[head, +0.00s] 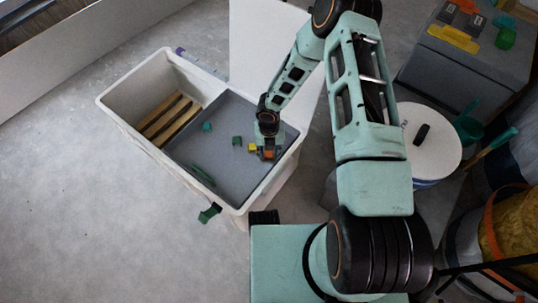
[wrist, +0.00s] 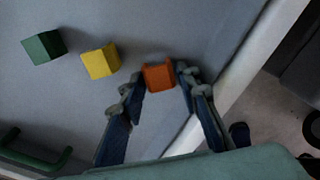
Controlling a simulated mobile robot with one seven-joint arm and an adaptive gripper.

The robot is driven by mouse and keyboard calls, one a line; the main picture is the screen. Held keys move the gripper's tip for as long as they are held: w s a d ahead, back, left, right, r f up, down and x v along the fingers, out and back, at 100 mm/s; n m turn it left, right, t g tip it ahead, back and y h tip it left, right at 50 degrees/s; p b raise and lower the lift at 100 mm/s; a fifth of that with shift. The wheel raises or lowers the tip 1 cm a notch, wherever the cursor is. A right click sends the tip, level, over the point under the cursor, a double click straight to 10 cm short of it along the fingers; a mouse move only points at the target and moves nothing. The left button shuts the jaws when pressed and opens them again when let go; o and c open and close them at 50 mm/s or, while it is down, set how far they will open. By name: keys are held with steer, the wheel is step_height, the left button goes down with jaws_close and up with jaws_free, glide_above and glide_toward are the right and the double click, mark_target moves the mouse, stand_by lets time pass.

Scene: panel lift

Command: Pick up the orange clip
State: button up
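The orange clip (wrist: 159,77) shows in the wrist view as a small orange-red block on the grey surface. In the head view the orange clip (head: 268,154) is partly hidden under my gripper (head: 264,146). In the wrist view my gripper (wrist: 159,76) is open, with one fingertip on each side of the clip. A narrow gap seems to show at each side. I cannot tell how high the fingertips are above the surface.
A yellow block (wrist: 100,61) and a green block (wrist: 43,47) lie left of the clip. The grey panel (head: 224,166) covers part of a white bin (head: 112,101) with raised rims. A green handle (head: 202,175) is on the panel. A white round-topped container (head: 437,150) stands right.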

mark_target(269, 155)
steer(key=c, duration=0.4)
steer(key=shift+c, duration=0.2)
steer(key=shift+r, duration=0.55)
step_height(269, 155, up, 3)
steer(key=shift+f+p, duration=0.2)
steer(key=shift+p, duration=0.55)
steer(key=s+a+r+p, duration=0.1)
steer(key=a+r+p, duration=0.1)
steer(key=a+r, duration=0.2)
steer(key=a+r+p, duration=0.1)
steer(key=a+r, duration=0.4)
steer(key=a, duration=0.5)
steer(key=shift+s+r+p, duration=0.15)
steer(key=shift+s+p, duration=0.2)
steer(key=shift+d, duration=0.1)
